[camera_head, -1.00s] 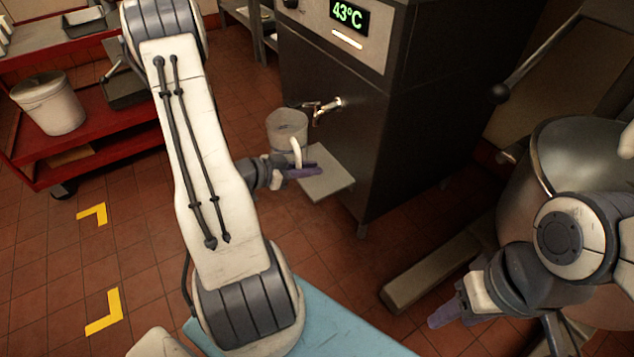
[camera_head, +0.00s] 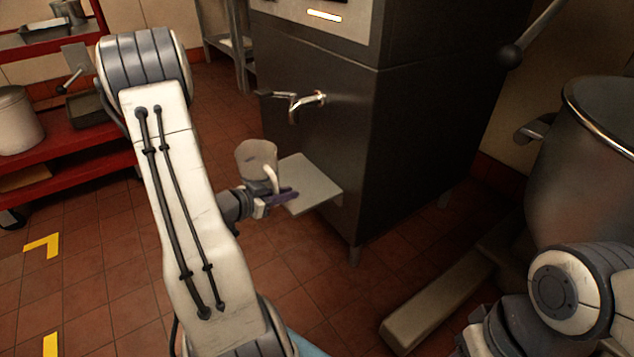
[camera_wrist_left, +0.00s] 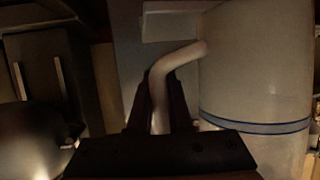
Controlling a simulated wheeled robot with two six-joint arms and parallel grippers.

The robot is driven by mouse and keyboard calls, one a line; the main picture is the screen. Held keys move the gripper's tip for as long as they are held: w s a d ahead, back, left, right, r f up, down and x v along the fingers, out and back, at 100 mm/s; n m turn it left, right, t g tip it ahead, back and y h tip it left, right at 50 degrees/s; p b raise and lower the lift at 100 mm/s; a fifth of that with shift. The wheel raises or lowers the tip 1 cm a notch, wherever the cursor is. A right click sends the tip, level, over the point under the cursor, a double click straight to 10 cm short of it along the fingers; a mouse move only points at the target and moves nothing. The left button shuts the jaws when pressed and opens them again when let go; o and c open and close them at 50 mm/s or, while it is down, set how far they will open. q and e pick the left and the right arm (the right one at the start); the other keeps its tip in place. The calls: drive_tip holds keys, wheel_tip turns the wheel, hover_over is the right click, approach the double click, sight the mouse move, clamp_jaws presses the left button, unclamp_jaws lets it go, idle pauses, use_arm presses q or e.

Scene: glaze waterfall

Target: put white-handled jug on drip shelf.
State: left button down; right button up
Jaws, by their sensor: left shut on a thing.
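The white-handled jug (camera_head: 254,158) is a translucent grey vessel with a white handle, held upright in the head view. My left gripper (camera_head: 278,196) is shut on its handle. In the left wrist view the white handle (camera_wrist_left: 160,84) sits between my gripper's fingers (camera_wrist_left: 162,118), and the jug's pale body (camera_wrist_left: 258,80) with a blue band fills the right. The drip shelf (camera_head: 312,184) is a flat grey plate on the front of the dark machine. The jug is just left of the shelf and apart from the tap. My right gripper is out of view; only its arm shows at lower right.
A metal tap (camera_head: 306,102) juts from the dark machine (camera_head: 400,150) above the shelf. A large steel bowl (camera_head: 590,180) stands at the right. A red cart (camera_head: 70,178) with a white bucket (camera_head: 14,122) is at the left. The shelf's top looks bare.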

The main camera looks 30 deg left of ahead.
use_arm(q)
drive_tip(key=w+b, duration=0.1)
drive_tip(key=w, duration=0.1)
drive_tip(key=w+d, duration=0.1)
drive_tip(key=w, duration=0.2)
drive_tip(key=w+b, duration=0.1)
drive_tip(key=w, duration=0.2)
drive_tip(key=shift+d+f+b, duration=0.1)
drive_tip(key=shift+d+b, duration=0.1)
drive_tip(key=shift+b, duration=0.15)
drive_tip(key=shift+w, duration=0.5)
drive_tip(key=b+x, duration=0.3)
drive_tip(key=x, duration=0.1)
drive_tip(key=shift+w+d+r, duration=0.15)
drive_tip(key=shift+r, duration=0.2)
drive_tip(key=shift+f+b, duration=0.3)
drive_tip(key=shift+r, duration=0.15)
